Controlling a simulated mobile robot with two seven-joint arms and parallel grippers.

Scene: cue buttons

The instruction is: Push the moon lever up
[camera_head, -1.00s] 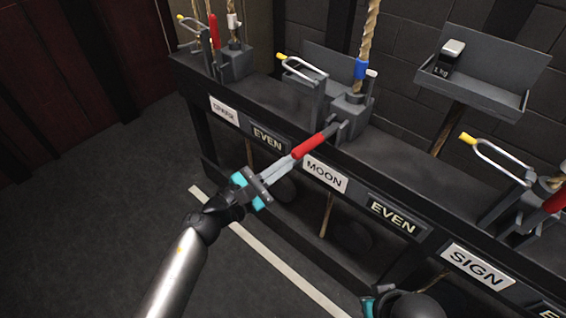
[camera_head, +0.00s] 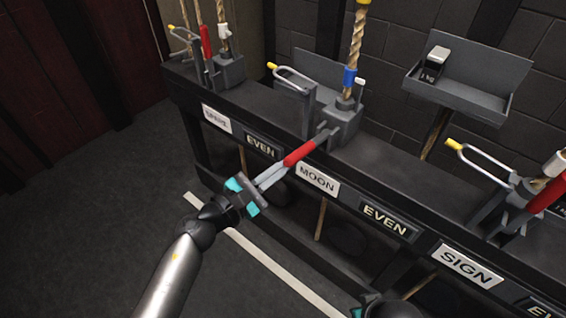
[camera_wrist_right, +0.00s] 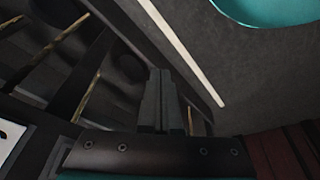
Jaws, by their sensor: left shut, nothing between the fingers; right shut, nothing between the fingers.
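The moon lever has a red handle (camera_head: 306,150) that slants down and outward from its grey bracket, above the white MOON label (camera_head: 317,179). The bracket sits on the dark rail beside a rope with a blue collar (camera_head: 349,77). My left gripper (camera_head: 284,167) is shut and empty. Its fingertips are at the lower outer end of the red handle; I cannot tell whether they touch it. My right gripper's shut fingers (camera_wrist_right: 161,101) show in the right wrist view, away from the lever. In the head view only part of that hand shows at the bottom edge.
Yellow-tipped metal loops stand beside the levers. A grey tray (camera_head: 455,95) holds a small weight (camera_head: 434,64). Open floor lies left.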

